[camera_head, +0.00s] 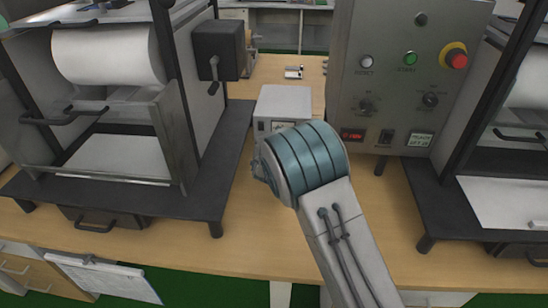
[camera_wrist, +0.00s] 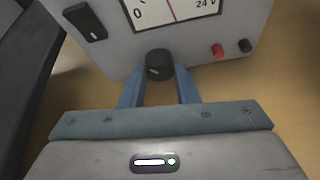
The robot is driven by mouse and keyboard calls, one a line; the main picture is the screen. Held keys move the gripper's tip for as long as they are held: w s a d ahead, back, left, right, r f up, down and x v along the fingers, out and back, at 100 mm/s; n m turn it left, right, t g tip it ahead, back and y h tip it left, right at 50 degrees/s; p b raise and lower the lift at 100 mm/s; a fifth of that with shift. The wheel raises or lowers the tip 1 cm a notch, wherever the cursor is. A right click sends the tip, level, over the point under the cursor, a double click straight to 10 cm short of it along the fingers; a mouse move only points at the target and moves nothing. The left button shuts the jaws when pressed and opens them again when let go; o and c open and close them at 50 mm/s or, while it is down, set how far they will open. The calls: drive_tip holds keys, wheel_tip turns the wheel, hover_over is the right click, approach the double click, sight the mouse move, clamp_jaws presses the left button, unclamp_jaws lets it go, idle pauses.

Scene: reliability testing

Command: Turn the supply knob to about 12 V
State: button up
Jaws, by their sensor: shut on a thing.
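The power supply is a light grey box (camera_head: 285,101) on the wooden bench in the head view, partly hidden behind my arm. In the wrist view its front panel (camera_wrist: 197,41) fills the top. The panel's white dial (camera_wrist: 185,8) shows a 0 at left, 24 V at right and a red needle near the middle; its top is cut off. The black supply knob (camera_wrist: 159,64) sits below the dial. My gripper (camera_wrist: 160,80) has its two blue fingers shut on the knob, one on each side. The head view hides the fingers behind my arm.
A black rocker switch (camera_wrist: 85,22) is left of the dial; a red terminal (camera_wrist: 217,50) and a black terminal (camera_wrist: 245,45) are at right. A control panel (camera_head: 396,70) stands right of the supply, and a dark-framed machine (camera_head: 215,150) stands left.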

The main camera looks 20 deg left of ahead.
drive_tip(key=shift+d+f+m+y+b, duration=0.15)
drive_tip(key=shift+m+y+b, duration=0.55)
drive_tip(key=shift+b, duration=3.15)
drive_tip(key=shift+f+m+y+b, duration=0.25)
drive_tip(key=shift+m+y+b, duration=0.45)
drive_tip(key=shift+b, duration=3.1)
drive_tip(key=shift+m+b, duration=0.3)
drive_tip(key=shift+b, duration=0.3)
drive_tip(key=shift+r+m+b, duration=0.35)
drive_tip(key=shift+m+b, duration=0.15)
drive_tip(key=shift+b, duration=1.35)
drive_tip(key=o, duration=1)
drive_tip(key=v, duration=1.3)
drive_tip(key=shift+s+d+r, duration=0.2)
drive_tip(key=shift+s+d, duration=0.05)
drive_tip(key=shift+d, duration=0.05)
